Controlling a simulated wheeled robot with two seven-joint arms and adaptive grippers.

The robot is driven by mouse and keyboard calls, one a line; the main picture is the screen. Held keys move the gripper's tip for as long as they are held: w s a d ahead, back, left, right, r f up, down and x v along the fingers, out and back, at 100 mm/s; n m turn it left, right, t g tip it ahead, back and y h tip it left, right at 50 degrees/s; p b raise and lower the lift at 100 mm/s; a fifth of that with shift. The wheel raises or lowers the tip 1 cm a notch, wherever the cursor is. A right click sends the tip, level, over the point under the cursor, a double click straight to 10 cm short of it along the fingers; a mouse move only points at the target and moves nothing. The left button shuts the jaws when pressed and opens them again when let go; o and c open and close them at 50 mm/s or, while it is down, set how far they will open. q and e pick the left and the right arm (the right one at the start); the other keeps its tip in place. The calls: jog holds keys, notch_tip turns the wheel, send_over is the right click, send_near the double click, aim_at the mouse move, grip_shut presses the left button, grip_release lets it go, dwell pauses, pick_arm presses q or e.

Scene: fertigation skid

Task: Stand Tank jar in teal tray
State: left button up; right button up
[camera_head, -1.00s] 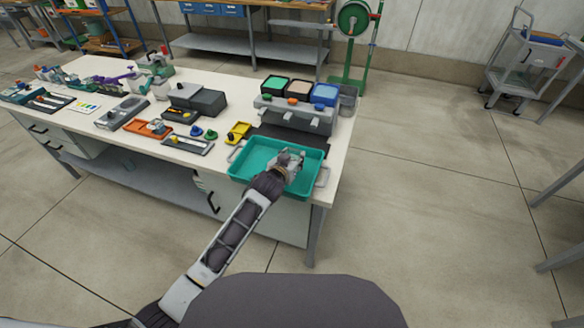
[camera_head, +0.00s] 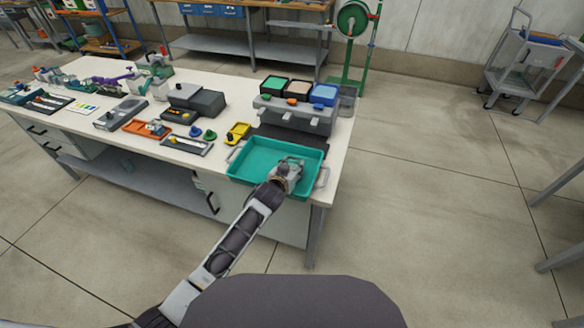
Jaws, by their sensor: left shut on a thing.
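The teal tray (camera_head: 249,165) lies at the near right corner of the white workbench, with a grey handle at each end. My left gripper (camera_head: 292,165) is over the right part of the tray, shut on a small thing. That thing is mostly hidden by the gripper; I take it to be the Tank jar, but its shape and label cannot be read. Whether it touches the tray floor cannot be told. My right gripper is not in view.
Behind the tray stands a grey unit (camera_head: 295,117) with green, tan and blue topped boxes. A clear grey container (camera_head: 347,101) is beside it. A yellow holder (camera_head: 238,132) and small blue and green knobs sit left of the tray. The tray's left half is clear.

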pick_arm(q)
jog(key=shift+f, duration=0.15)
jog(key=o, duration=1.1)
jog(key=shift+r, duration=0.2)
jog(key=shift+p+v, duration=0.4)
jog(key=shift+v, duration=5.6)
